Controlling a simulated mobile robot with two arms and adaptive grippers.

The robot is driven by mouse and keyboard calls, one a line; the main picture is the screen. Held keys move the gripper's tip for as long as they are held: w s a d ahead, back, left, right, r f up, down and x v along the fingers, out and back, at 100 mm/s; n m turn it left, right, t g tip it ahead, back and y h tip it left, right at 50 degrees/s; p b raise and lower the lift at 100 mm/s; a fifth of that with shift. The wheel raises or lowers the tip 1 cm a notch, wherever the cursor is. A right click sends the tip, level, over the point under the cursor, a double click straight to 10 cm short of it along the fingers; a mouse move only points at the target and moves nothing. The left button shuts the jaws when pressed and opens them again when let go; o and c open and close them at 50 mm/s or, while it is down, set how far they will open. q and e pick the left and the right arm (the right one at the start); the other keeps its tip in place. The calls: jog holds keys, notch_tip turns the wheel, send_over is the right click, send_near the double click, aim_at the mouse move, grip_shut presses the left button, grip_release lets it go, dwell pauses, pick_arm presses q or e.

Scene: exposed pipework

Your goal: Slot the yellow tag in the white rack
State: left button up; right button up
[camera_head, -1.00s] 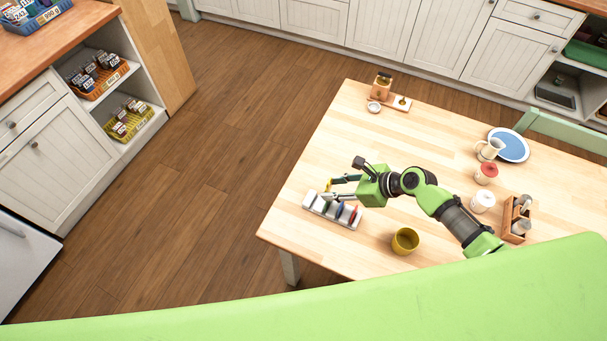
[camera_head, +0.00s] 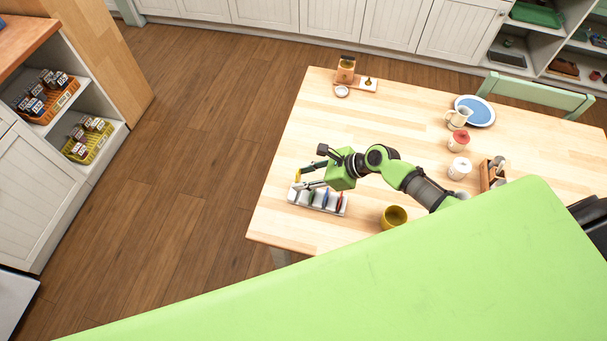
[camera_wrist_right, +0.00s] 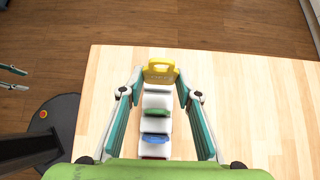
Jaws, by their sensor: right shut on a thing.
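The yellow tag (camera_wrist_right: 159,69) is between the fingertips of my right gripper (camera_wrist_right: 160,76), which is shut on it. The tag also shows in the head view (camera_head: 298,174), at the rack's left end. The white rack (camera_wrist_right: 156,101) lies below and between the fingers; in the head view it is on the table near the left edge (camera_head: 335,211). The rack holds a green tag (camera_wrist_right: 157,113), a blue tag (camera_wrist_right: 155,138) and a red tag. I cannot tell whether the yellow tag touches the rack. My left gripper (camera_wrist_right: 13,78) shows at the wrist view's left edge, fingers apart and empty.
A yellow mug (camera_head: 394,217) stands right of the rack. A white canister (camera_head: 460,168), a red-lidded jar (camera_head: 459,141), a pitcher (camera_head: 457,117) and a wooden caddy (camera_head: 488,175) stand further right. The table (camera_head: 300,231) is clear around the rack's left end.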

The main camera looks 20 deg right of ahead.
aim_at(305, 194)
jog(key=shift+f+b, duration=0.3)
jog(key=shift+f, duration=0.4)
jog(key=shift+f+b, duration=0.85)
jog(key=shift+f, duration=0.45)
jog(key=shift+p, duration=0.85)
jog(key=shift+f+b, duration=1.15)
jog(key=shift+f, duration=0.65)
jog(key=o, duration=1)
jog(key=shift+d+r, duration=0.1)
jog(key=shift+d, duration=0.05)
